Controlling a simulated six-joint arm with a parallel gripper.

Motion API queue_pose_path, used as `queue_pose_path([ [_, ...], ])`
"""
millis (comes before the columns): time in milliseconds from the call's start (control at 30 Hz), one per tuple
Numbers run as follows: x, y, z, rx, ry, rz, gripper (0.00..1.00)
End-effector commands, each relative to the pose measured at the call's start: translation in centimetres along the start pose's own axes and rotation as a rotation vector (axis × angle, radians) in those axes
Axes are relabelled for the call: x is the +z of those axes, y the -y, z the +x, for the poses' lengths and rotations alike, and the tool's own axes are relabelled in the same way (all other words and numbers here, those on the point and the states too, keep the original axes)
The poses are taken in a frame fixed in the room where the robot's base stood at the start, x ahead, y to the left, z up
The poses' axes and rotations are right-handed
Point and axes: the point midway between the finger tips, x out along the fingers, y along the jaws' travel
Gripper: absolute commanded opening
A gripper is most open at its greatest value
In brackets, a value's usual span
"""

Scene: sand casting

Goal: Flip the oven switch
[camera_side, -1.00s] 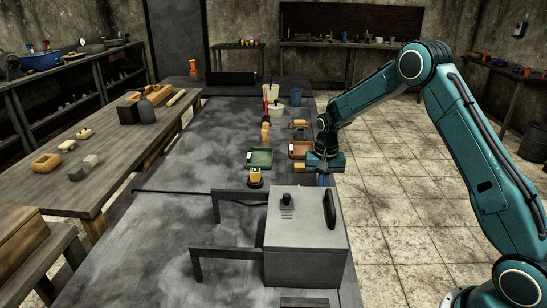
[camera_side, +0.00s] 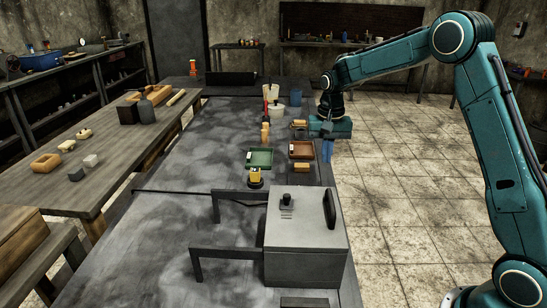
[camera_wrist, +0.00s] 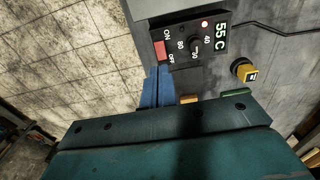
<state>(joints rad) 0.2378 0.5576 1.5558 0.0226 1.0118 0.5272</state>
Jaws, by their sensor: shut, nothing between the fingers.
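The oven is a grey box (camera_side: 305,240) with a black handle at the near end of the dark bench in the side view. In the wrist view its control panel (camera_wrist: 192,42) faces me, with a dial, a small lit red lamp and a display reading 55 C. The red switch (camera_wrist: 160,50) sits at the panel's left, beside the ON and OFF marks; which way it is tipped I cannot tell. My gripper (camera_side: 327,150) is shut and empty, blue fingers pointing down, beyond and above the oven. In the wrist view the fingers (camera_wrist: 157,88) appear just below the switch, apparently apart from it.
A green tray (camera_side: 260,155) and a brown tray (camera_side: 302,149) lie on the bench beyond the oven. Two dark brackets (camera_side: 222,254) extend left from the oven. The bench's left part is clear.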

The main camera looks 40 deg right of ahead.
Motion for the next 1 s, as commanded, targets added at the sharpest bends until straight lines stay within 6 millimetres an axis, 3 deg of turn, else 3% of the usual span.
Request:
queue_pose_path([
  [233, 0.2, 0.0, -2.0, 0.000, -0.001, 0.000, 0.00],
  [733, 0.3, 0.0, -2.5, -0.001, -0.002, -0.003, 0.00],
  [1000, 2.2, -0.3, -4.8, -0.019, -0.030, -0.053, 0.00],
])
